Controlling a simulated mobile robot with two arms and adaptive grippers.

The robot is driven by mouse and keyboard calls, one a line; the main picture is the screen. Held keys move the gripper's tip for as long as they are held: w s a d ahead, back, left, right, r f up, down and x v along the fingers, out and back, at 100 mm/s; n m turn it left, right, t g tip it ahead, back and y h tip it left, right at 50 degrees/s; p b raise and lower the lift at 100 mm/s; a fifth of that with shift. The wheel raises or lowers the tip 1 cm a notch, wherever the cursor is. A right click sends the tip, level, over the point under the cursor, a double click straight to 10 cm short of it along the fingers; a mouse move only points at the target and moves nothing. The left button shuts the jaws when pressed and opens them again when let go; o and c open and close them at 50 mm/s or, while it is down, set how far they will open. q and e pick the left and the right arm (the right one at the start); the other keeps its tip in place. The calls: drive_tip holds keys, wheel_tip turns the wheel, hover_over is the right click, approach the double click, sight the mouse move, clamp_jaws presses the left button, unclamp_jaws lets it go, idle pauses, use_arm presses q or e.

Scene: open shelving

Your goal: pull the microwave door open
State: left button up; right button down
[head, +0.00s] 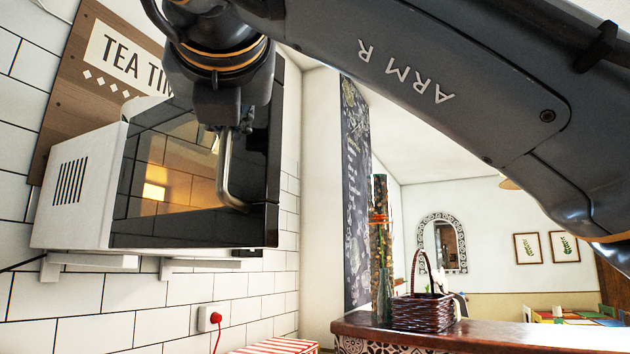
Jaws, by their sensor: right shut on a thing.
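The microwave (76,190) is mounted on the tiled wall at the left, with a white vented side and a dark glass door (165,185). The door looks shut. Its curved metal handle (224,180) stands out from the right part of the front. My right gripper (222,128) comes down from above and is shut on the upper part of the handle. My right arm crosses the top of the picture and hides the top of the microwave. My left gripper is out of the picture.
White brackets (92,262) hold the microwave up. Below it are a socket with a red plug (211,318) and a red-striped box (277,347). A wooden counter (480,330) at the lower right bears a wicker basket (421,310) and a bottle (384,292). The space right of the microwave looks free.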

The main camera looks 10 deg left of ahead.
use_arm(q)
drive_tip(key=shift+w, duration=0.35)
use_arm(e)
drive_tip(key=shift+d, duration=0.1)
drive_tip(key=c, duration=1.4)
unclamp_jaws()
drive_tip(key=shift+d, duration=0.1)
drive_tip(key=shift+c, duration=0.2)
drive_tip(key=shift+o, duration=0.2)
drive_tip(key=shift+s+d+r, duration=0.1)
drive_tip(key=shift+d, duration=0.05)
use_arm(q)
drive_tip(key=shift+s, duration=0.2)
use_arm(e)
drive_tip(key=v, duration=1.2)
